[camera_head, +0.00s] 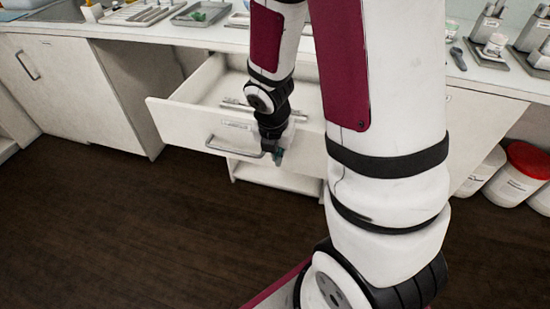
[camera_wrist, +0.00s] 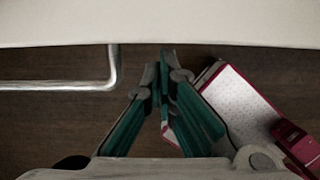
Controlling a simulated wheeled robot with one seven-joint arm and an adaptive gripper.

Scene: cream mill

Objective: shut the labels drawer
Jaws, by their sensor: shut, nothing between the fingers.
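The labels drawer (camera_head: 240,155) is a white drawer pulled out from under the counter in the head view. Its front carries a bar handle (camera_head: 232,148) and a small label that I cannot read. In the wrist view the drawer's pale front edge (camera_wrist: 160,24) runs across the top, with the metal handle (camera_wrist: 60,86) at the left. My gripper (camera_head: 277,156) points down at the drawer front, by the right end of the handle. In the wrist view my gripper (camera_wrist: 163,62) has its fingertips together with nothing between them, to the right of the handle. Contact with the front is unclear.
The white counter (camera_head: 190,35) above holds trays (camera_head: 140,13) and small items. A closed cabinet door (camera_head: 55,85) stands at the left. White tubs, one with a red lid (camera_head: 528,160), stand at the right. The dark wooden floor before the drawer is clear at left.

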